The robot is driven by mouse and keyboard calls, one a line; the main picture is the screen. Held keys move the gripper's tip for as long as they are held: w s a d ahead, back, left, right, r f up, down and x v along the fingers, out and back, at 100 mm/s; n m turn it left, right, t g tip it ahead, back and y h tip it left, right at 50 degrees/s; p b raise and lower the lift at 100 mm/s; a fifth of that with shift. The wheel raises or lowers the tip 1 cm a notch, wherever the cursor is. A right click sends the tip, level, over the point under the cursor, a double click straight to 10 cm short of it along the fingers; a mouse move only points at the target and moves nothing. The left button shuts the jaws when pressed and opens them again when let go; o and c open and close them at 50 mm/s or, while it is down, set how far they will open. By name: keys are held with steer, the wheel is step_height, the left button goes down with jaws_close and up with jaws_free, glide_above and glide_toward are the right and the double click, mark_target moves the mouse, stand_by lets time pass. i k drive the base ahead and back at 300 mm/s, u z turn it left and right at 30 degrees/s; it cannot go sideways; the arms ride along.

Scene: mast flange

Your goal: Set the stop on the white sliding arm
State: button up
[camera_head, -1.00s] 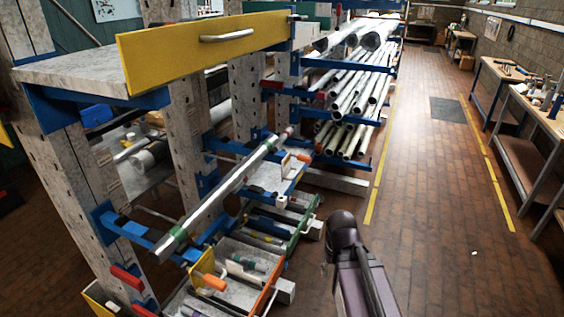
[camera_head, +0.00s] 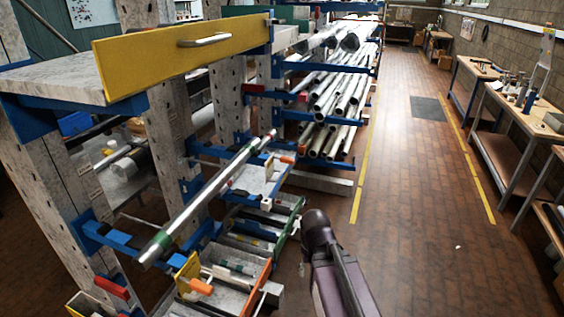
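A rack with blue arms stands on the left. I cannot tell for sure which part is the white sliding arm; a pale beam (camera_head: 320,182) juts out low from the rack toward the aisle. Small red blocks sit at the ends of some arms, one on the lower left (camera_head: 112,287) and one farther back (camera_head: 302,96); I cannot tell if either is the stop. A silver tube with green bands (camera_head: 205,199) lies across the blue arms (camera_head: 122,238). My dark purple arm link rises from the bottom edge in front of the rack. My gripper does not show.
A yellow-fronted shelf (camera_head: 185,52) with a handle overhangs the left. Open drawers (camera_head: 243,295) stick out low beside my arm. Long tubes (camera_head: 335,100) fill the rack farther back. The brick-floored aisle (camera_head: 400,200) is clear; workbenches (camera_head: 510,105) line the right wall.

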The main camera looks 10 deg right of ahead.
mark_target(283, 160)
steer(key=z, duration=0.05)
steer(key=i, duration=0.95)
steer(key=u, duration=0.05)
